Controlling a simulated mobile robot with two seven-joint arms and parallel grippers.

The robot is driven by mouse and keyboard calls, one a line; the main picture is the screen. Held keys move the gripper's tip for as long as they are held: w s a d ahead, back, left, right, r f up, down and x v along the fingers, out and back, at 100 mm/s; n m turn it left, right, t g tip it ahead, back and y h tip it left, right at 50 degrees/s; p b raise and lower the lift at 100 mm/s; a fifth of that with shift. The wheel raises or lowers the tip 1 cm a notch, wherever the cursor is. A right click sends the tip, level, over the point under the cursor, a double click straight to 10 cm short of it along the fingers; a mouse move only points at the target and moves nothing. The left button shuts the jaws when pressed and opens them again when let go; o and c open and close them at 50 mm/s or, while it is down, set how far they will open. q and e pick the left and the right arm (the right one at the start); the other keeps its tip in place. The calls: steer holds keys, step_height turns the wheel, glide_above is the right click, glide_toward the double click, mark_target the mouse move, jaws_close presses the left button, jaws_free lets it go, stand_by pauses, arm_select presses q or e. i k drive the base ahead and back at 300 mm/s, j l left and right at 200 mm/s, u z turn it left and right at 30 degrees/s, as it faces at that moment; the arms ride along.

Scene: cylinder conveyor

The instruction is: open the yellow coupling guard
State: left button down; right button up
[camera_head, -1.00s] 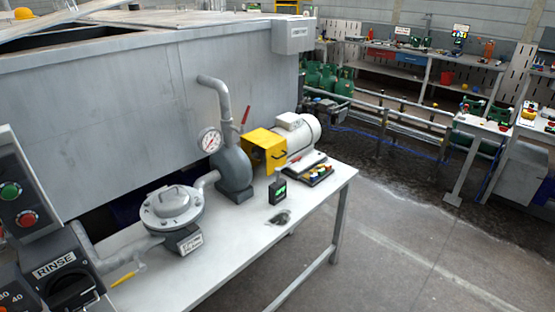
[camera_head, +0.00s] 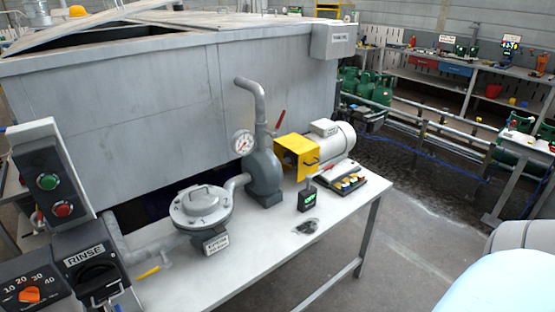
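The yellow coupling guard (camera_head: 291,148) sits on the white bench between the grey pump (camera_head: 264,178) and the white motor (camera_head: 335,141). It is a boxy cover with a dark handle on its front side, and it looks closed. What lies under it is hidden. Neither of my grippers is in view. A pale rounded part at the bottom right looks like my own arm; its gripper is out of frame.
On the bench (camera_head: 262,262) are a round lidded strainer (camera_head: 202,205), a pressure gauge (camera_head: 243,142), a red-handled valve (camera_head: 280,120), a small black meter (camera_head: 308,197) and a tray of tools (camera_head: 345,183). A control panel (camera_head: 55,190) stands at left. A large grey tank (camera_head: 120,120) is behind.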

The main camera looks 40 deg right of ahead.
mark_target(308, 151)
steer(key=l+u, duration=0.3)
steer(key=l, duration=0.2)
steer(key=k+l+u, duration=0.1)
steer(key=l+u, duration=0.15)
steer(key=l, duration=0.25)
steer(key=l+u, duration=0.1)
steer(key=l, duration=0.35)
steer(key=k+l, duration=0.15)
steer(key=l, duration=0.25)
steer(key=k+l+u, duration=0.15)
steer(key=l, duration=0.3)
steer(key=l+u, duration=0.1)
steer(key=l, duration=0.35)
steer(key=k+l, duration=0.15)
steer(key=l, duration=0.25)
steer(key=k+l, duration=0.1)
steer(key=l, duration=0.25)
steer(key=k+l, duration=0.1)
steer(key=l, duration=0.25)
steer(key=k+l+u, duration=0.1)
steer(key=l, duration=0.85)
steer(key=i+l, duration=0.1)
steer(key=l, duration=0.55)
